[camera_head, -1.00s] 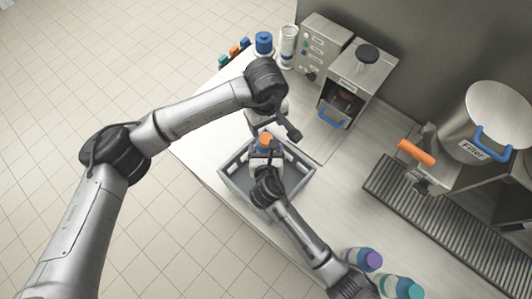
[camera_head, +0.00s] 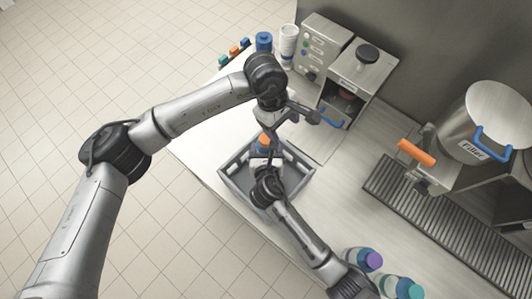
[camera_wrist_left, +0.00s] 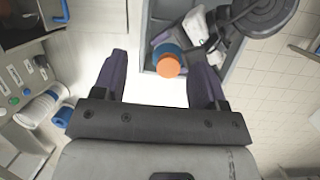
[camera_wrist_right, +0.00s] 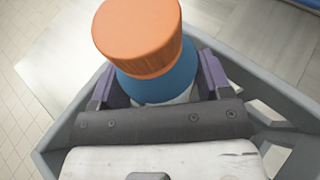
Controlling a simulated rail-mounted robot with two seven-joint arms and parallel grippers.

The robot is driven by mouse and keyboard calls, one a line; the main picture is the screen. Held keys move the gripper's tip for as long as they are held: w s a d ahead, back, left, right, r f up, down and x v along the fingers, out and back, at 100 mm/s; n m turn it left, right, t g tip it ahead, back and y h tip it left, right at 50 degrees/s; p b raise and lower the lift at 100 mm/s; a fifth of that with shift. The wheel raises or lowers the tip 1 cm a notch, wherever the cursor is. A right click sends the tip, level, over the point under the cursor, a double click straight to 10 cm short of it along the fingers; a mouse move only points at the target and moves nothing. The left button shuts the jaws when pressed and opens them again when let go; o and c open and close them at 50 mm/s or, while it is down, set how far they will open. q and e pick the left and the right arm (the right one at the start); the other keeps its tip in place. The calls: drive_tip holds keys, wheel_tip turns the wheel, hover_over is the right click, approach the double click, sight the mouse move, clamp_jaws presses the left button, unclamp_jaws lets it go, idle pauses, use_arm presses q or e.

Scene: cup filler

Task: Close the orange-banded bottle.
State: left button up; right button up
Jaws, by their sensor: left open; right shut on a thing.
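The orange-banded bottle (camera_head: 262,149) stands upright in the grey crate (camera_head: 229,181). The right wrist view shows its orange top (camera_wrist_right: 140,35) above a blue shoulder (camera_wrist_right: 158,82). The orange top sits on the bottle; I cannot tell how tightly. My right gripper (camera_head: 263,161) is shut around the bottle below the blue part, its fingers on either side (camera_wrist_right: 158,88). My left gripper (camera_head: 291,120) is open and empty, above and apart from the bottle, toward the back right. In the left wrist view, the orange top (camera_wrist_left: 168,66) is beyond the open fingers, near one of them.
A dispenser with a blue handle (camera_head: 332,117) stands behind the crate. A filler pot (camera_head: 495,115) with an orange lever (camera_head: 416,152) is at right. Purple-topped (camera_head: 372,261) and teal-topped (camera_head: 415,291) bottles stand at the front right. Blue-topped (camera_head: 264,40) and white (camera_head: 287,42) containers stand behind.

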use_arm(q)
drive_tip(key=s+d+r+n+g+h, duration=0.2)
drive_tip(key=d+r+n+h, duration=0.8)
drive_tip(key=d+n+h, duration=0.1)
drive_tip(key=w+r+n+t+h, duration=0.1)
drive_tip(key=w+r+n+t, duration=0.3)
drive_tip(key=n, duration=0.5)
drive_tip(key=w+a+r+n+t+h, duration=0.1)
drive_tip(key=w+r+n+t+h, duration=0.1)
drive_tip(key=w+n+t, duration=0.45)
drive_tip(key=w+r+n+t+h, duration=0.1)
drive_tip(key=r+n+t, duration=0.2)
drive_tip(key=n, duration=0.7)
drive_tip(key=w+a+f+n+t+y, duration=0.45)
drive_tip(key=n+y, duration=0.25)
drive_tip(key=n, duration=0.7)
drive_tip(key=n+g+y, duration=1.1)
drive_tip(key=n+g, duration=0.3)
drive_tip(key=n, duration=0.4)
hover_over(266, 138)
drive_tip(key=w, duration=0.1)
drive_tip(key=f, duration=1.6)
drive_tip(key=shift+w+d+f, duration=0.1)
drive_tip(key=shift+d, duration=0.2)
drive_tip(key=shift+s+a, duration=0.3)
drive_tip(key=shift+s, duration=0.4)
drive_tip(key=shift+f, duration=0.1)
drive_tip(key=shift+f, duration=4)
